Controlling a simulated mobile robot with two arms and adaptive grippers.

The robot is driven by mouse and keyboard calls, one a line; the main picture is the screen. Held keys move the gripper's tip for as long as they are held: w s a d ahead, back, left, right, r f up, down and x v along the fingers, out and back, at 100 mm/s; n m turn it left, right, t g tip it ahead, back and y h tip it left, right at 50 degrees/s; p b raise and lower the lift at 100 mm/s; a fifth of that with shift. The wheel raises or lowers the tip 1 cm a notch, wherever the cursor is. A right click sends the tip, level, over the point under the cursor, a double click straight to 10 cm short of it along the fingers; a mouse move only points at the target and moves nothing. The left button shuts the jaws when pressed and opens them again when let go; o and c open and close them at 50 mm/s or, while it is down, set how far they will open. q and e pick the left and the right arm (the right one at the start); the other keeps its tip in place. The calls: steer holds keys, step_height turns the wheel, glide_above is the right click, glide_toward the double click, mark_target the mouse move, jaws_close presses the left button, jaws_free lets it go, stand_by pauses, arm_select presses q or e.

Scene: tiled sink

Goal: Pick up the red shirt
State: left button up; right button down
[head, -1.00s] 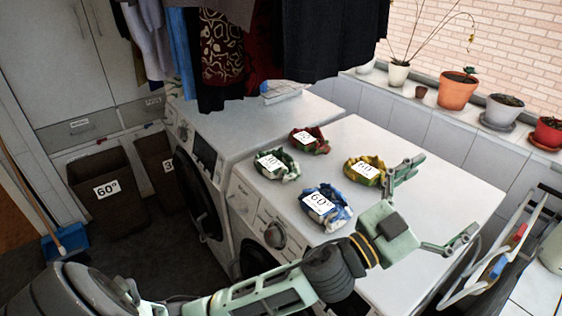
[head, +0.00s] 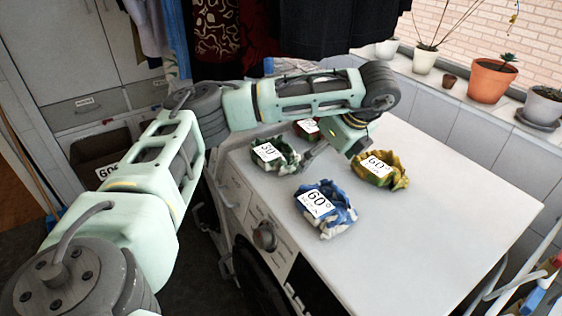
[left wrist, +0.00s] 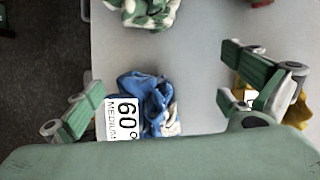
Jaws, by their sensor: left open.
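The red shirt (head: 307,126) is a small crumpled bundle with a white label on top of the washing machine. In the head view my left arm partly hides it. In the left wrist view only a sliver of red (left wrist: 262,3) shows at the top edge. My left gripper (head: 333,146) is above the machine top, just in front of the red shirt and partly hidden by its own wrist. In the left wrist view its fingers (left wrist: 165,80) are spread wide and empty, with a blue shirt below between them. My right gripper is not in view.
A green-and-white shirt (head: 275,154), the blue shirt (head: 325,208) and a yellow shirt (head: 380,170) lie around on the machine top (head: 430,230). Dark clothes (head: 310,28) hang at the back. Potted plants (head: 490,80) line the right ledge. The machine's right front is clear.

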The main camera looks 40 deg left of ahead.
arm_select(q)
steer(key=a+f, duration=0.1)
steer(key=a, duration=0.1)
steer(key=n+y, duration=0.1)
glide_above(273, 146)
steer(key=d, duration=0.3)
steer(key=shift+a+r, duration=0.1)
steer(key=shift+r, duration=0.3)
steer(key=p+x, duration=0.1)
steer(key=x, duration=0.3)
steer(key=shift+a+f+p, duration=0.2)
steer(key=shift+f+p, duration=0.05)
steer(key=shift+p, duration=0.15)
steer(key=shift+a+f, duration=0.15)
steer(key=shift+f, duration=0.1)
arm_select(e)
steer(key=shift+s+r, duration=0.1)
arm_select(q)
steer(key=shift+c, duration=0.4)
steer(key=shift+s, duration=0.15)
steer(key=c, duration=1.4)
